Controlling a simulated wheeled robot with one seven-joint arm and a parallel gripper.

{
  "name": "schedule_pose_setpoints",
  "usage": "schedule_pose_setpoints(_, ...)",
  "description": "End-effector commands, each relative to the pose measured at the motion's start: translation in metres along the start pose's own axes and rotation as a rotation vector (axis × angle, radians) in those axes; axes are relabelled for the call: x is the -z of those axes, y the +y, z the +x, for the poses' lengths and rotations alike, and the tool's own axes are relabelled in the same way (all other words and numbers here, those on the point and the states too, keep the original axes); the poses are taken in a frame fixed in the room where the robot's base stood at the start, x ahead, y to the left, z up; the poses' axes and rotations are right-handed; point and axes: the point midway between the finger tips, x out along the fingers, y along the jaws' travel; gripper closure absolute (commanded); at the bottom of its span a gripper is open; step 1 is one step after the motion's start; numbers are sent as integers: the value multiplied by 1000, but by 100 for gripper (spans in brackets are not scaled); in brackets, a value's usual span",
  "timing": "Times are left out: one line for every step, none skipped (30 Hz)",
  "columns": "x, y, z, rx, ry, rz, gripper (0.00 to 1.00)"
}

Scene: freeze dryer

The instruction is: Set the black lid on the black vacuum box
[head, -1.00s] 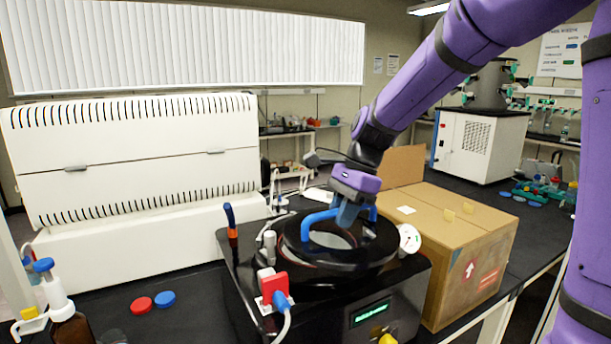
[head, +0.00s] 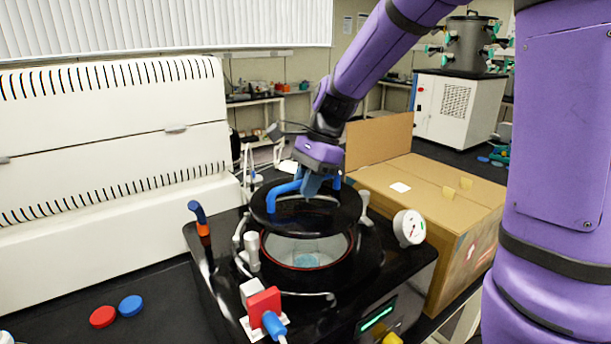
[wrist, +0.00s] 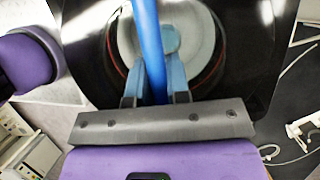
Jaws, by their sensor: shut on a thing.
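The black vacuum box (head: 340,290) stands on the bench with its round chamber open at the front. The chamber's red-edged rim and pale inside show below the lid. The round black lid (head: 335,215) hangs above the rear part of the opening, apart from it at the front. My gripper (head: 312,188) is shut on the lid's blue handle (head: 285,190). In the wrist view, the blue handle (wrist: 148,40) passes between the fingers, with the pale chamber behind it. The lid's rear edge is partly hidden by my gripper.
A gauge (head: 409,228) stands at the box's right, and an orange-blue valve handle (head: 201,222) at its left. A red plug (head: 264,304) is in front. Red and blue caps (head: 103,317) lie at the left.

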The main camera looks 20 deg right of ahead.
Motion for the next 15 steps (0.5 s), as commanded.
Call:
schedule_pose_setpoints(2,0,4,-1,-1,0,100)
schedule_pose_setpoints(2,0,6,-2,-1,0,100)
schedule_pose_setpoints(4,0,9,-1,-1,0,100)
schedule_pose_setpoints(4,0,11,0,-1,0,100)
schedule_pose_setpoints(5,0,13,0,-1,0,100)
schedule_pose_setpoints(7,0,16,0,-1,1,100)
schedule_pose_setpoints(8,0,19,-1,-1,1,100)
schedule_pose_setpoints(8,0,21,-1,-1,1,100)
schedule_pose_setpoints(10,0,24,-1,-1,0,100)
schedule_pose_setpoints(11,0,26,-1,-1,0,100)
schedule_pose_setpoints(12,0,29,-1,-1,0,100)
schedule_pose_setpoints(13,0,32,-1,-1,0,100)
schedule_pose_setpoints(14,0,34,-1,-1,0,100)
schedule_pose_setpoints(15,0,36,-1,-1,1,100)
schedule_pose_setpoints(16,0,39,0,-1,1,100)
